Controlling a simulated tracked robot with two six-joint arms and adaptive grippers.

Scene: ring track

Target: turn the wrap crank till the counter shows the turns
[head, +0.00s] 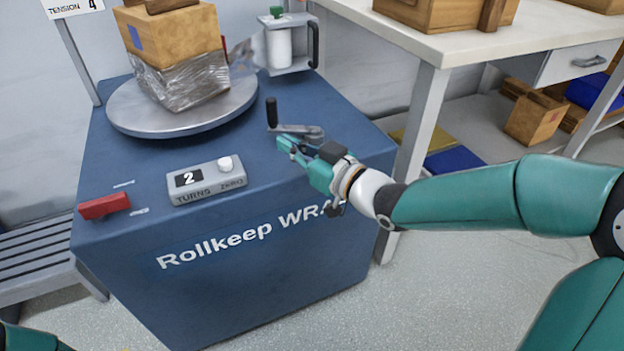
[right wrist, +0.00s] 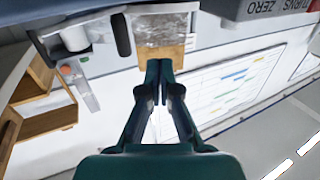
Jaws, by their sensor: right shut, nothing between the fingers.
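The wrap crank (head: 296,130) is on top of the blue wrapping machine, near its right edge. Its black upright handle (head: 271,112) stands at the left end of the grey crank arm. The counter (head: 187,179) on the grey turns box shows 2. My right gripper (head: 284,145) is just in front of and below the handle; I cannot tell whether it touches the crank. In the right wrist view its fingers (right wrist: 158,68) are together and empty. My left gripper is out of view.
A box (head: 172,38) partly wrapped in film sits on the round turntable (head: 125,118). A film roll holder (head: 279,45) stands behind the crank. A red switch (head: 105,206) is at the machine's front left. A white table (head: 470,45) stands to the right.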

